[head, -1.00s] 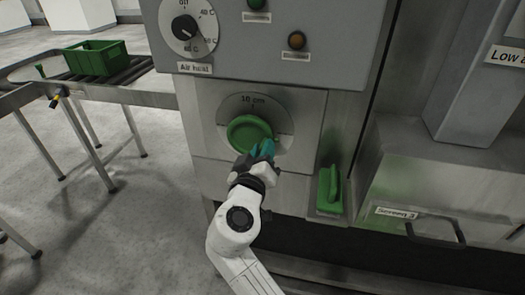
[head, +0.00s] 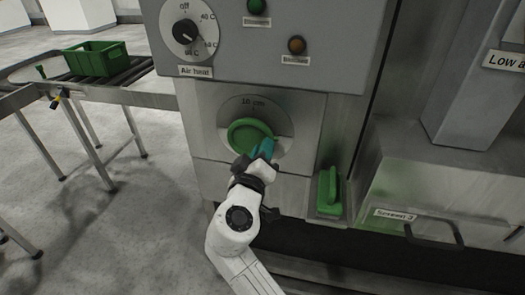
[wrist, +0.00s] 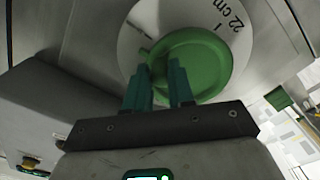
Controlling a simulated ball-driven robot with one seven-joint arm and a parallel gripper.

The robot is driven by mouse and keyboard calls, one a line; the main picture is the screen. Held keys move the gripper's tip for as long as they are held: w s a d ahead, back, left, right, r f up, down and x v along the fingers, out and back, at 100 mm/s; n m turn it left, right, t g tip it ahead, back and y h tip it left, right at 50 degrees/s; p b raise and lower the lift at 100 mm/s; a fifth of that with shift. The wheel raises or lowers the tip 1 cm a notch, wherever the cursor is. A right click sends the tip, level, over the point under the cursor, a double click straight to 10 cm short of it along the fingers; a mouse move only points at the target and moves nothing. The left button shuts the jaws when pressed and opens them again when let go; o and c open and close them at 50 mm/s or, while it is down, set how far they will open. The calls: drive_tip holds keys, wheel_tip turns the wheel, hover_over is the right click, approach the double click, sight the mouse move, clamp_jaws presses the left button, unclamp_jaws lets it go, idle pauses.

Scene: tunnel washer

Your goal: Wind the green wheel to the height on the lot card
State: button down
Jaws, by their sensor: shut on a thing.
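The green wheel (head: 250,136) is a round handwheel on a pale dial plate on the grey machine front. In the head view "10 cm" shows above it. The wheel also fills the top of the wrist view (wrist: 200,62), where "22 cm" with a short mark shows at its upper right. My gripper (head: 265,150) is at the wheel's lower right. In the wrist view its teal fingers (wrist: 165,75) are at the wheel's left side, shut on the wheel's small handle, which they mostly hide. I see no lot card.
An air heat dial (head: 185,28) with a black knob sits above the wheel, beside green and amber lamps. A green lever (head: 329,190) is at lower right, near the Screen 3 drawer handle (head: 434,235). A green crate (head: 96,58) stands on a roller conveyor at left. Grey floor is open below it.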

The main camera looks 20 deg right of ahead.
sight(260, 131)
drive_tip(key=r+n, duration=0.1)
drive_tip(key=r+n+p, duration=0.1)
drive_tip(key=n, duration=0.1)
drive_tip(key=shift+w+a, duration=0.15)
drive_tip(key=shift+a, duration=0.1)
drive_tip(key=shift+w+a+r+n+p, duration=0.1)
drive_tip(key=shift+a+r+n+p, duration=0.1)
drive_tip(key=shift+n+p, duration=0.45)
drive_tip(key=shift+w+a+r+n+p, duration=0.1)
drive_tip(key=shift+r+n+p, duration=0.15)
drive_tip(key=shift+n, duration=0.7)
drive_tip(key=c, duration=1)
unclamp_jaws()
drive_tip(key=shift+f, duration=0.2)
drive_tip(key=shift+o, duration=0.2)
drive_tip(key=shift+s+f, duration=0.1)
drive_tip(key=shift+s+a, duration=0.25)
drive_tip(key=shift+a, duration=0.05)
drive_tip(key=b+v, duration=0.2)
drive_tip(key=v, duration=0.8)
